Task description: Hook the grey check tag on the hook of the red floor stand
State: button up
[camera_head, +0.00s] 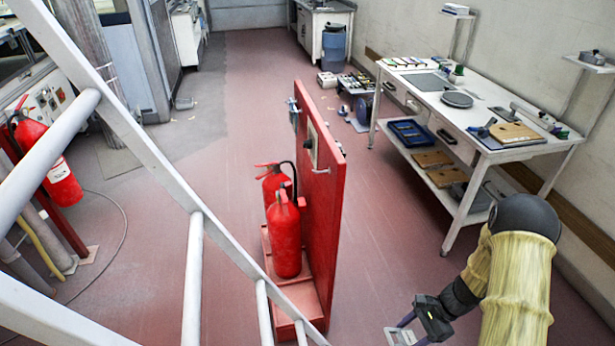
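The red floor stand (328,200) stands upright at the middle, its panel seen nearly edge-on. A small metal hook (321,171) sticks out from the panel's face; its tip is too small to make out. My gripper (401,333) is low in the picture, right of the stand and apart from it. Its purple fingers are at the sides of a small grey flat piece with an opening, which looks like the grey check tag (397,338). The tag is partly cut off by the bottom edge.
Two red fire extinguishers (286,240) stand on the left side of the stand's base. A pale metal railing (150,130) crosses the left foreground. A white workbench (460,125) with tools stands at right. Red floor is clear between stand and bench.

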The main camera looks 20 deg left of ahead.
aim_at(405, 329)
jog(key=r+m+y, duration=0.1)
jog(key=w+a+r+m+t+y+p, duration=0.1)
jog(key=m+y, duration=0.1)
jog(key=w+r+m+t+y, duration=0.1)
jog(key=r, duration=0.1)
jog(key=shift+w+a+r+m+y, duration=0.1)
jog(key=shift+w+a+m+y, duration=0.05)
jog(key=shift+m+y, duration=0.2)
jog(key=w+d+r+m+t+p, duration=0.5)
jog(key=w+d+r+m+t, duration=0.5)
jog(key=t, duration=0.6)
notch_tip(405, 329, up, 4)
jog(key=w+m, duration=0.2)
jog(key=m, duration=0.1)
jog(key=shift+w+d+t, duration=0.25)
jog(key=shift+d+t, duration=0.05)
jog(key=shift+f, duration=0.1)
